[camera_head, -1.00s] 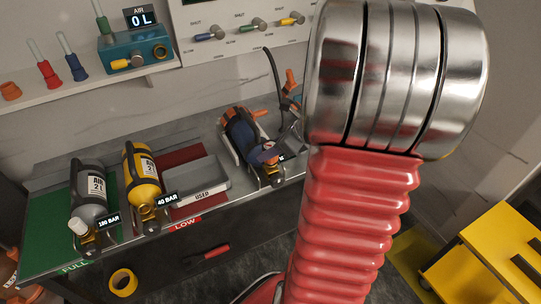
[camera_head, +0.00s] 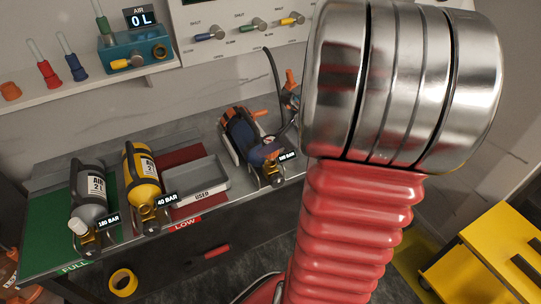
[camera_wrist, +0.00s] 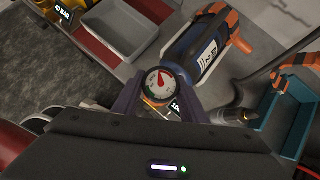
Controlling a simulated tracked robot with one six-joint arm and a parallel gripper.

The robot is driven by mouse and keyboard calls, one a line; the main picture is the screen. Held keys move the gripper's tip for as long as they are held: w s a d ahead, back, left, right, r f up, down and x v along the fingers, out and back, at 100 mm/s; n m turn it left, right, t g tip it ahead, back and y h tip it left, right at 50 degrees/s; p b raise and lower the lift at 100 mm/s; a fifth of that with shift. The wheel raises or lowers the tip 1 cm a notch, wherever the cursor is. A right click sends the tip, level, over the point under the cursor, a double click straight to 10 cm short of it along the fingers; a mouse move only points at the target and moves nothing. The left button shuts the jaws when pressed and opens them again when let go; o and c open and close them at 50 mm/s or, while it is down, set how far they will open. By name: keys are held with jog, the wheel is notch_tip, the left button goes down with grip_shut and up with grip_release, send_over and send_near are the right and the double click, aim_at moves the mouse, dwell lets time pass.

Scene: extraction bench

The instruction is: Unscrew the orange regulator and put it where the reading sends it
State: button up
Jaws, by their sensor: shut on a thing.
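In the wrist view, my gripper (camera_wrist: 160,92) has its two dark purple fingers closed on either side of the regulator, whose round white gauge (camera_wrist: 161,83) faces me. The gauge has a red needle and coloured arc; its exact reading is too small to tell. Little of the regulator's body shows. It sits at the neck end of a dark blue cylinder (camera_wrist: 194,52) with orange fittings; I cannot tell whether the two are still joined. In the head view, the blue cylinder (camera_head: 240,132) lies on the bench right of the grey USED tray (camera_head: 224,184). My gripper is hard to make out there.
A grey cylinder (camera_head: 89,188), tagged 180 BAR, lies on the green FULL zone (camera_head: 42,231). A yellow cylinder (camera_head: 143,175), tagged 40 BAR, lies near the red LOW zone (camera_head: 180,158). A teal box (camera_wrist: 286,108) holds an orange-handled thing. A yellow cart (camera_head: 485,270) stands right.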

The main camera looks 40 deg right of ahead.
jog(key=shift+r, duration=1.25)
jog(key=shift+w, duration=0.1)
jog(key=w+a+f, duration=0.1)
jog(key=w+a, duration=0.7)
jog(key=a, duration=0.5)
jog(key=w+a+f, duration=0.2)
jog(key=w+a, duration=0.7)
jog(key=a, duration=0.5)
jog(key=shift+a+f, duration=0.15)
jog(key=shift+a, duration=0.05)
jog(key=shift+s, duration=0.1)
